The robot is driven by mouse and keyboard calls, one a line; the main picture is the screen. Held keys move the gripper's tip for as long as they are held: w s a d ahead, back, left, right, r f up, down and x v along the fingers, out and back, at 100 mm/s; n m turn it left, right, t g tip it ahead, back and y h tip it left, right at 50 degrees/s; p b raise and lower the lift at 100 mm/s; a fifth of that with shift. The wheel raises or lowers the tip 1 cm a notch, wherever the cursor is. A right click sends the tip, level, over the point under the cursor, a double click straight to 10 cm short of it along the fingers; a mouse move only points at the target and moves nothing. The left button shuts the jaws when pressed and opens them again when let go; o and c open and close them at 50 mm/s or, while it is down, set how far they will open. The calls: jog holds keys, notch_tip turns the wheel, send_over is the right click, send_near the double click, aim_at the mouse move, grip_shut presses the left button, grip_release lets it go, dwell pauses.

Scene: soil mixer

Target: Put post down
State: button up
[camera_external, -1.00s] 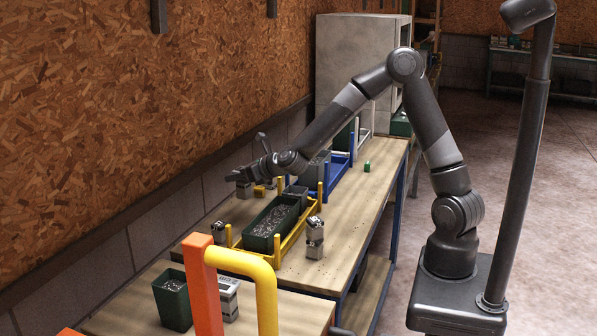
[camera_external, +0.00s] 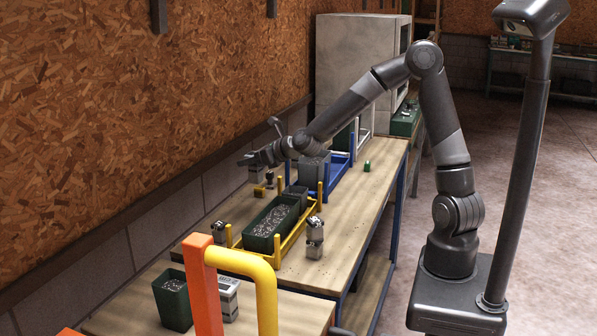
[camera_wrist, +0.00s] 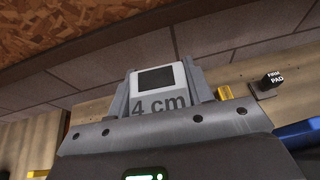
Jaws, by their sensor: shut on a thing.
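The post is a light grey block with a dark square on top and "4 cm" printed on its side. It (camera_wrist: 158,102) sits between the two fingers of my gripper (camera_wrist: 165,92) in the wrist view. In the external view my gripper (camera_external: 248,161) is over the far left side of the long wooden bench (camera_external: 345,220), near the wall. The post (camera_external: 256,174) shows small and grey just under the fingers there. The gap between its base and the bench is too small to judge.
A small dark-topped pad marked "FIRM PAD" (camera_wrist: 267,82) stands right of the post. A yellow frame (camera_external: 290,243) holds a green soil tray (camera_external: 262,240) nearer the camera. A blue frame (camera_external: 341,178) lies right. Grey blocks (camera_external: 315,238) stand beside the tray.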

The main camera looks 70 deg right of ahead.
jog(key=w+a+n+g+y, duration=0.2)
jog(key=a+n+g+y, duration=0.35)
jog(key=a, duration=1.15)
jog(key=w+a+n+g+y, duration=0.3)
jog(key=a+n+y, duration=0.55)
jog(key=a, duration=0.75)
jog(key=shift+h, duration=0.4)
jog(key=shift+a+f, duration=1.75)
jog(key=shift+a, duration=0.2)
jog(key=shift+a+f, duration=1.7)
jog(key=shift+a, duration=0.3)
jog(key=shift+a+f, duration=1.75)
jog(key=shift+a, duration=0.2)
jog(key=o, duration=1)
jog(key=shift+f, duration=0.1)
